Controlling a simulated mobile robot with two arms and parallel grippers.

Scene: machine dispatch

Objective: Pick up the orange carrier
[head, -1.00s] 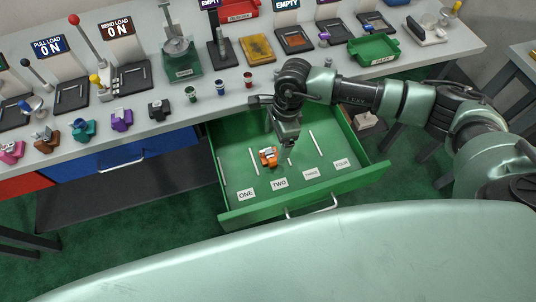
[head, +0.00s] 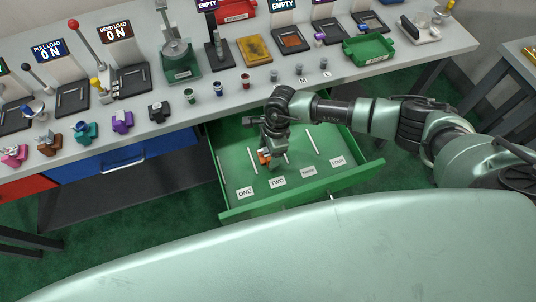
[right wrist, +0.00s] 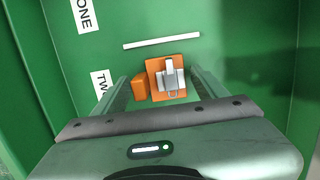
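The orange carrier (head: 264,157) lies in the open green drawer (head: 232,212), in the section behind the label TWO (head: 278,182). In the right wrist view the carrier (right wrist: 154,66) is an orange block with a grey metal clip on it. My right gripper (head: 271,146) points down over the carrier and partly hides it in the head view. In the right wrist view its two fingers (right wrist: 161,84) are spread, one on each side of the carrier, with green drawer floor showing between. My left gripper is not in view.
White strips (head: 253,160) divide the drawer floor; the other sections look empty. The workbench (head: 190,116) behind holds several coloured carriers, small cylinders, a green tray (head: 371,50) and machines.

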